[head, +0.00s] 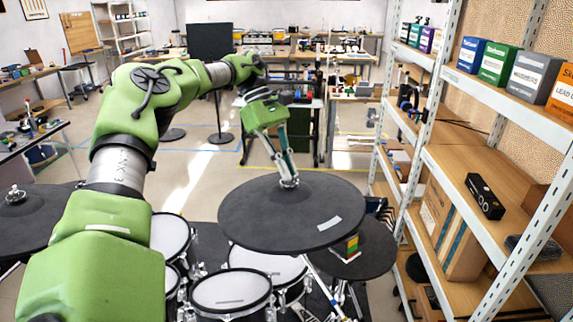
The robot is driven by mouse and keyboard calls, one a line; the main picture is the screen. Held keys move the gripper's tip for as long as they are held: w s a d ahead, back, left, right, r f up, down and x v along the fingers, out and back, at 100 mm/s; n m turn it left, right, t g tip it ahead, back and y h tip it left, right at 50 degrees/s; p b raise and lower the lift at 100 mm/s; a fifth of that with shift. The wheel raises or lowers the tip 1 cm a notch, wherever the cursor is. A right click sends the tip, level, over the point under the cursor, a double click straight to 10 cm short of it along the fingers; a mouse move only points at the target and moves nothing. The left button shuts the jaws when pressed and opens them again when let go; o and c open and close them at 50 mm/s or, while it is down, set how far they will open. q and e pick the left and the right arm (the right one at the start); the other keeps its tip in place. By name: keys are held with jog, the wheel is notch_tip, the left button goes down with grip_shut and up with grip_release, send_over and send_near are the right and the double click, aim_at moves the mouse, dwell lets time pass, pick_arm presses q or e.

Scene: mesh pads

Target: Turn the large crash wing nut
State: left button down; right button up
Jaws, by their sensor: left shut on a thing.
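The large dark crash pad (270,228) is a round disc in the lower middle of the head view, with a pale strip near its front right edge. My left gripper (288,180) reaches down to its centre from above. It is shut on the wing nut (289,183), a small silvery piece at the middle of the pad, mostly hidden by the fingers. My right gripper is not in view.
Mesh drum pads (232,291) stand below the crash. Another dark cymbal (35,222) is at left. A metal shelf (470,145) with boxes bounds the right side.

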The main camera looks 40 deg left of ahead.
pick_arm(q)
jog(key=shift+w+m+g+y+p, duration=0.15)
jog(key=shift+m+g, duration=0.25)
jog(key=shift+m, duration=0.55)
jog(key=shift+s+m+g+y+p, duration=0.15)
jog(key=shift+m+g, duration=0.25)
jog(key=shift+m, duration=0.55)
jog(key=shift+w, duration=0.1)
jog(key=c, duration=2.2)
grip_release()
